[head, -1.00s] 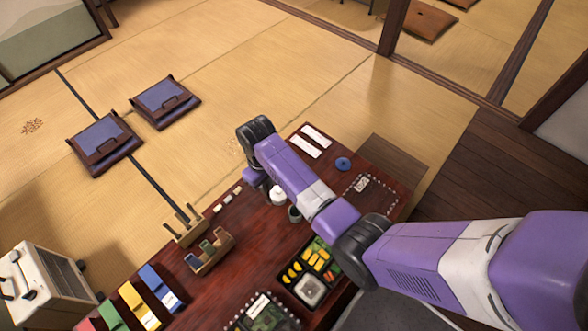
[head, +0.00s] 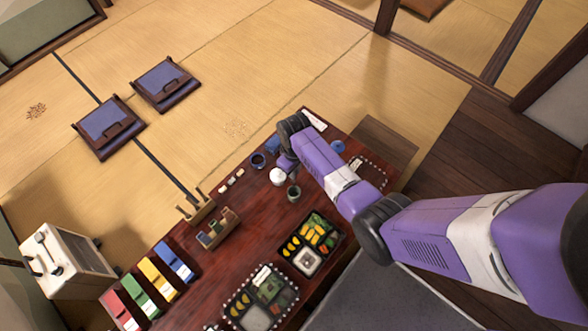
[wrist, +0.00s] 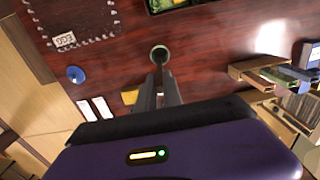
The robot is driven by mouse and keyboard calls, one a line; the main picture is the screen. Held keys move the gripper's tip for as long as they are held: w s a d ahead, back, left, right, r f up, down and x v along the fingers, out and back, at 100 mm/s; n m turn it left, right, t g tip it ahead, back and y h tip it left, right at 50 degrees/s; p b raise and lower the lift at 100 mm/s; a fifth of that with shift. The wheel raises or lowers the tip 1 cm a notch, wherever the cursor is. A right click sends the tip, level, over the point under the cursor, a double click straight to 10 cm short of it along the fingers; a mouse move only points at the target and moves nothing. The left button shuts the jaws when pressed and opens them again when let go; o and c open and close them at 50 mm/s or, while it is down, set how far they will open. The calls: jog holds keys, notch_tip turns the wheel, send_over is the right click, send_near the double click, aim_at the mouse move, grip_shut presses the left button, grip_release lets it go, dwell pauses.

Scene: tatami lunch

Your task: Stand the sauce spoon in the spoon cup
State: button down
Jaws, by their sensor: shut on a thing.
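The spoon cup (head: 293,193), a small dark green cup, stands upright on the dark red table near a white round pot. In the wrist view what appears to be the same cup (wrist: 160,47) shows its open round rim just beyond my fingertips. My gripper (wrist: 160,74) has its fingers close together, shut on what I take to be the sauce spoon. The spoon itself is hidden or too small to make out. In the head view my arm's end hangs over the table beyond the cup, and the fingers cannot be made out.
The white pot (head: 278,177) and a dark blue cup (head: 258,160) stand close by. A lunch box (head: 337,241) is towards me, and a wooden holder (head: 218,230) is to the left. A blue disc (wrist: 75,74) and white packets (wrist: 92,108) lie at one end.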

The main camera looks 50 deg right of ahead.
aim_at(294, 185)
jog(key=shift+f+b, duration=4.3)
jog(key=shift+f, duration=0.85)
jog(key=c, duration=1.4)
grip_release()
jog(key=shift+r, duration=0.1)
notch_tip(294, 185, up, 8)
jog(key=shift+f+p, duration=0.2)
jog(key=shift+p, duration=0.9)
